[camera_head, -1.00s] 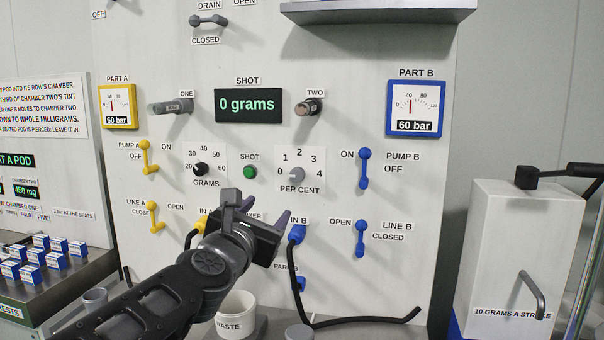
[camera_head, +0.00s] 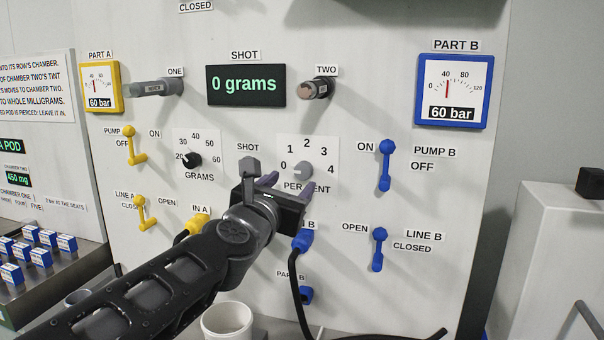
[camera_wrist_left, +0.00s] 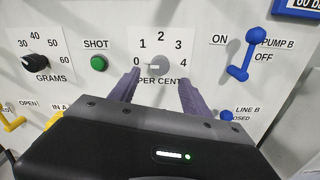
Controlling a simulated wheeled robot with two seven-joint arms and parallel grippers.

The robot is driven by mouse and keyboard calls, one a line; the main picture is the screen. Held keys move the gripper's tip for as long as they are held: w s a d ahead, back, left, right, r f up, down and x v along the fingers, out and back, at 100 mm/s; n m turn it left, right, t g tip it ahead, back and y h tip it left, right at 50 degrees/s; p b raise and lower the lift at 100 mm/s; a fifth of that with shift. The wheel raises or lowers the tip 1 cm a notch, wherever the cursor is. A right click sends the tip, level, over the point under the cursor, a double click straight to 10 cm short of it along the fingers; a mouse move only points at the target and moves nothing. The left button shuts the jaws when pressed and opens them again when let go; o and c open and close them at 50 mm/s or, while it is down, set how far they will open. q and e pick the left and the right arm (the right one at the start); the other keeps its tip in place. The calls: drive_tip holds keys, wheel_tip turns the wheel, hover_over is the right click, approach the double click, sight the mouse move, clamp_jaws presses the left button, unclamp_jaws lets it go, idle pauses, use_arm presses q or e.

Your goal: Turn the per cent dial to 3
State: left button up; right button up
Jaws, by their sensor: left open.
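The per cent dial (camera_head: 302,170) is a small grey knob on a white plate numbered 0 to 4. It also shows in the left wrist view (camera_wrist_left: 157,64), where its pointer appears to face left, toward 0. My left gripper (camera_head: 290,186) is open and empty, just below and in front of the dial. In the left wrist view its two fingers (camera_wrist_left: 159,78) stand left and right below the knob, with the knob above the gap between them. They partly cover the PER CENT label. I cannot tell the remaining depth to the panel. My right gripper is out of view.
Left of the dial are the green shot button (camera_wrist_left: 99,64) and the black grams dial (camera_head: 192,160). The blue pump B lever (camera_head: 385,165) and line B lever (camera_head: 379,249) stand to the right. A blue hose connector (camera_head: 303,240) sits below the gripper.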

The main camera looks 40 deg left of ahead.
sight(302, 173)
use_arm(q)
drive_tip(key=x, duration=0.7)
drive_tip(key=shift+w+a, duration=0.1)
drive_tip(key=shift+w, duration=0.15)
drive_tip(key=shift+c, duration=0.3)
clamp_jaws()
